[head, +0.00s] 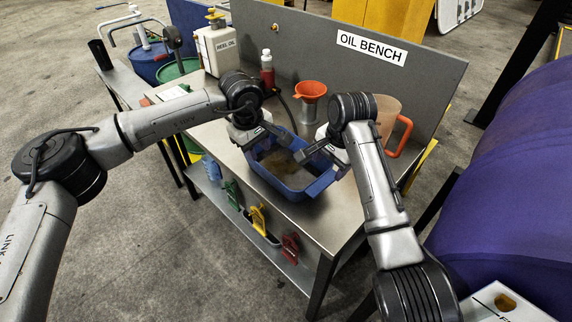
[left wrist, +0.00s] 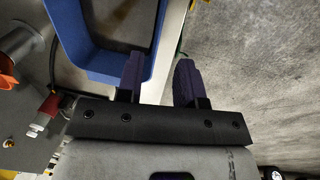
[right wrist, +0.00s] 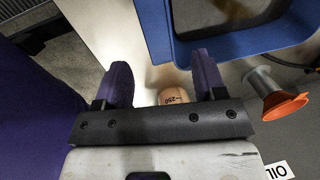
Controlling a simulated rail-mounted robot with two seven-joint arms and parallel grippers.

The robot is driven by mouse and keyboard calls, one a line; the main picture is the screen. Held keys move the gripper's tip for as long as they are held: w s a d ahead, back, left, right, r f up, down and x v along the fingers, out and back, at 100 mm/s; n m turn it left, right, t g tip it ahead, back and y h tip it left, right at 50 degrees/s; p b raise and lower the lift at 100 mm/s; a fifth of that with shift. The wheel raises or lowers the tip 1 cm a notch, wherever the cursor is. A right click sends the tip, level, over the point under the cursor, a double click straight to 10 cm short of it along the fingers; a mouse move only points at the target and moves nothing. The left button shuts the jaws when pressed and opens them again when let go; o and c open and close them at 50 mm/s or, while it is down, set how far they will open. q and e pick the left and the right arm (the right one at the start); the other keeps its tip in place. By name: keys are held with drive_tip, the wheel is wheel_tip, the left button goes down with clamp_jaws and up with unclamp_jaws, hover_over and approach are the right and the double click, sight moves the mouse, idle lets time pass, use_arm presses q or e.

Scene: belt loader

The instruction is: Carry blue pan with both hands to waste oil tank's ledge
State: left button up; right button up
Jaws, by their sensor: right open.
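The blue pan (head: 313,186), with a brownish pool inside, rests on the bench. My left gripper (head: 271,137) is at its far left side. In the left wrist view the fingers (left wrist: 160,80) are apart, one over the pan's corner (left wrist: 105,62), the other outside its wall; bench and floor show between them. My right gripper (head: 313,150) is over the pan's right side. In the right wrist view its fingers (right wrist: 163,85) are spread, one at the corner of the pan (right wrist: 154,30). The waste oil tank seems to be the large purple body (head: 510,160) at right.
A pale plate with a hole (head: 505,308) lies below the purple body; whether it is the ledge is unclear. A jug with an orange handle (head: 398,138), an orange funnel (head: 311,90) and a red bottle (head: 267,72) stand behind the pan. The bench's front strip (head: 318,222) is bare.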

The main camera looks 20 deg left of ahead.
sight(265, 175)
use_arm(q)
drive_tip(key=f, duration=0.3)
drive_tip(key=w+f, duration=0.1)
drive_tip(key=f, duration=0.6)
drive_tip(key=shift+w+d+f, duration=0.2)
drive_tip(key=shift+w+d, duration=0.05)
drive_tip(key=shift+d, duration=0.15)
use_arm(e)
drive_tip(key=f, duration=0.3)
drive_tip(key=a+f, duration=0.1)
drive_tip(key=f, duration=0.6)
drive_tip(key=shift+w+a+f, duration=0.2)
drive_tip(key=shift+w+f, duration=0.05)
drive_tip(key=shift+w, duration=0.1)
use_arm(q)
drive_tip(key=c, duration=0.6)
use_arm(e)
drive_tip(key=c, duration=0.6)
use_arm(q)
clamp_jaws()
use_arm(e)
clamp_jaws()
use_arm(q)
drive_tip(key=shift+r, duration=0.1)
